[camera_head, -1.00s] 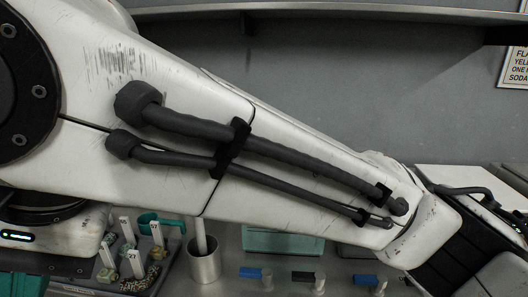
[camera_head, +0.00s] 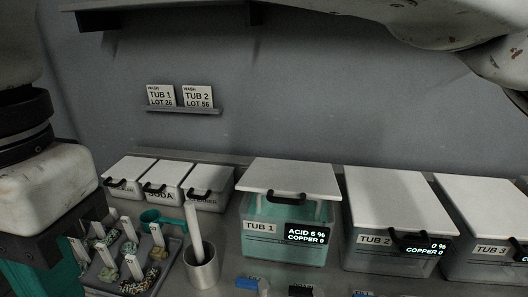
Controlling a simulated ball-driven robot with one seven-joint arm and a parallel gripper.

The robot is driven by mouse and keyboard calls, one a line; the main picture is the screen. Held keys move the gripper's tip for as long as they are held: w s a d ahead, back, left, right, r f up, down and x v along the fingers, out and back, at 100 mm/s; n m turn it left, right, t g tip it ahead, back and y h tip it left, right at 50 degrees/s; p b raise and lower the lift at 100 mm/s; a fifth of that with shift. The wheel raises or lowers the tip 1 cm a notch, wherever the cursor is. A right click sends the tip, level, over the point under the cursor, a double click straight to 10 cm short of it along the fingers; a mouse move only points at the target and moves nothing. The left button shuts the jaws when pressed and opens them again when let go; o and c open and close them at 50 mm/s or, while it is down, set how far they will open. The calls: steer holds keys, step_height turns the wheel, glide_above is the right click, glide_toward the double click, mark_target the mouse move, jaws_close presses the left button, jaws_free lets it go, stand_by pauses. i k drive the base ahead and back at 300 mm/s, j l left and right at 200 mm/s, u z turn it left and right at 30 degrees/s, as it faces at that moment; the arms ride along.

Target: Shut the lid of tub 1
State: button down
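Tub 1 (camera_head: 262,243) is a clear tub with teal contents, left of tub 2. Its display reads acid 6 %, copper 0. Its white lid (camera_head: 290,174) has a black handle (camera_head: 286,198) at the front. The lid's front edge appears to stand above the tub's rim, with a teal band visible below it. The back edge of the lid is by the wall. My gripper is not in view. Part of my arm crosses the upper right, above the tubs and apart from the lid.
Tub 2 (camera_head: 372,239) and tub 3 (camera_head: 488,250) stand to the right with white lids down. Small lidded bins (camera_head: 160,190), a metal cup (camera_head: 201,268) and a tray of tagged pieces (camera_head: 106,276) are to the left. A sign shelf (camera_head: 184,111) is on the wall.

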mark_target(302, 179)
steer(key=i+l, duration=0.4)
steer(key=i, duration=0.15)
steer(key=i+l, duration=0.45)
steer(key=i, duration=0.1)
